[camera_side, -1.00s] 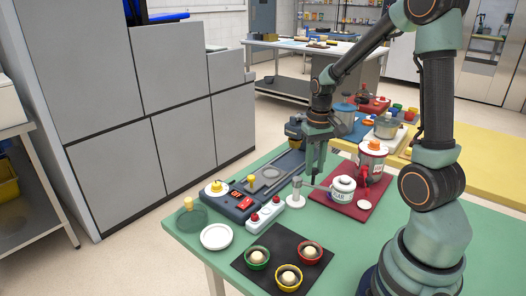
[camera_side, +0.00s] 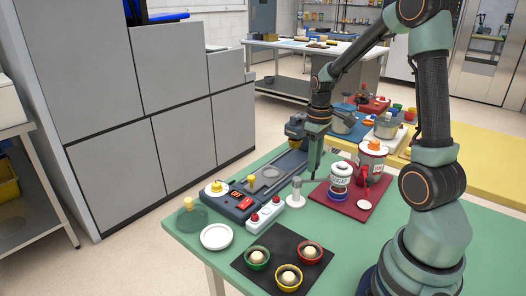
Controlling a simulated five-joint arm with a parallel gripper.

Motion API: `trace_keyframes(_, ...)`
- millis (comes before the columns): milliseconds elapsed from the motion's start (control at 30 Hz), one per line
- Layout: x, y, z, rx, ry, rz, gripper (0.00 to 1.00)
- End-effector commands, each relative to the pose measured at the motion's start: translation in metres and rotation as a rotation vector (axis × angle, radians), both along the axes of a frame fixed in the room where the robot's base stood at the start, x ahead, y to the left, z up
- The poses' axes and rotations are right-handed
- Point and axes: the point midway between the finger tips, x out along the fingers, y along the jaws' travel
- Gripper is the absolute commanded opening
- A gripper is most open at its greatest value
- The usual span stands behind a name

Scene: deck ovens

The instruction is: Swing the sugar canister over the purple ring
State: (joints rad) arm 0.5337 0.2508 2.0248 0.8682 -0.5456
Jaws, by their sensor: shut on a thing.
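The sugar canister (camera_side: 341,171) is white with a dark-edged lid and lettering on its front. It appears raised above the red mat (camera_side: 357,210) and upright. The purple ring (camera_side: 337,195) shows just below it; whether the canister is exactly centred over the ring cannot be told. My gripper (camera_side: 314,176) points down just left of the canister and is shut on it, apparently by a thin handle on its left side. The jaws are small and the grip itself is hard to see.
A larger red and white canister (camera_side: 372,160) with an orange knob is close behind right. A white disc (camera_side: 364,205) lies on the mat. A control panel (camera_side: 232,200) and a black mat with bowls (camera_side: 282,262) are nearer.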

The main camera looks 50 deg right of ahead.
Motion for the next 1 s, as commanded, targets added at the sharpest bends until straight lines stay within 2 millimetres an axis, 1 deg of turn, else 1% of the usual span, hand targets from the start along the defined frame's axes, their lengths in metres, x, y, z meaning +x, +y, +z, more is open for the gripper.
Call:
trace_keyframes(367, 0.002, -0.002, 0.002, -0.004, -0.007, 0.004, 0.0)
trace_keyframes(400, 0.002, -0.002, 0.002, -0.005, -0.007, 0.004, 0.41)
trace_keyframes(433, 0.002, -0.002, 0.002, -0.004, -0.007, 0.003, 0.52)
trace_keyframes(467, 0.002, -0.002, 0.002, -0.004, -0.007, 0.003, 0.59)
trace_keyframes(800, 0.001, -0.001, 0.002, -0.002, -0.004, 0.003, 0.59)
trace_keyframes(867, 0.002, -0.001, 0.006, -0.003, -0.005, 0.003, 0.59)
trace_keyframes(967, 0.002, -0.001, 0.018, -0.004, -0.007, 0.003, 0.59)
trace_keyframes(1000, 0.002, -0.001, 0.025, -0.005, -0.008, 0.003, 0.59)
